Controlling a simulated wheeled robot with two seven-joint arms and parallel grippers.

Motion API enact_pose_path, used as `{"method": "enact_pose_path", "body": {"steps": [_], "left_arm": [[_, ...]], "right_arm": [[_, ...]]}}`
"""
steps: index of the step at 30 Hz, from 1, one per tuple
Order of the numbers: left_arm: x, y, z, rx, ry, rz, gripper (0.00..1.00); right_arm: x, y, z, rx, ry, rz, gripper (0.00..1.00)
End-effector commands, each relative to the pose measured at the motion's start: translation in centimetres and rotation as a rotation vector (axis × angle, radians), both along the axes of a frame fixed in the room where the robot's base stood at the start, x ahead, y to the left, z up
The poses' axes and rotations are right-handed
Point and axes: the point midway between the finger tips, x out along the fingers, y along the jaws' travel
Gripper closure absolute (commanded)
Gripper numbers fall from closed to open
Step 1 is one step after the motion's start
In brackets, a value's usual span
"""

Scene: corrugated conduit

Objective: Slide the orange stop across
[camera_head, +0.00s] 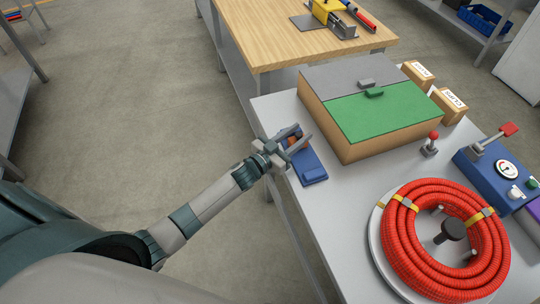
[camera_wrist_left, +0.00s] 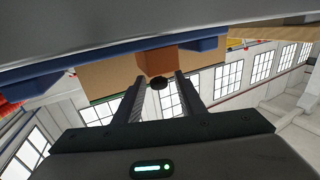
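The orange stop (camera_head: 293,143) is a small brown-orange block on a blue base (camera_head: 314,172) at the left edge of the grey table. My right gripper is not in view.
A brown box with a grey and green lid (camera_head: 375,110) stands just right of the blue base. A red conduit coil (camera_head: 400,240), a red-knobbed lever (camera_head: 430,146) and a blue gauge unit (camera_head: 485,172) are further right. A wooden table (camera_head: 270,45) stands behind.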

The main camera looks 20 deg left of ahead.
Motion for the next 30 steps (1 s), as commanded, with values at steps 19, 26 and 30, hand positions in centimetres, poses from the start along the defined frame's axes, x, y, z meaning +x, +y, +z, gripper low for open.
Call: {"method": "enact_pose_path", "body": {"steps": [19,26,30], "left_arm": [[-10.9,4.4,-0.2,-0.001,0.001,-0.001,0.64],[-12.1,4.9,-0.1,0.0,0.001,-0.001,0.64],[-12.2,5.0,0.0,0.0,0.001,-0.001,0.64]], "right_arm": [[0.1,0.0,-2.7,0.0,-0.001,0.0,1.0],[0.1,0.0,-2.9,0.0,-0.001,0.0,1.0],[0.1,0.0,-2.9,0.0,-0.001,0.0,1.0]]}}
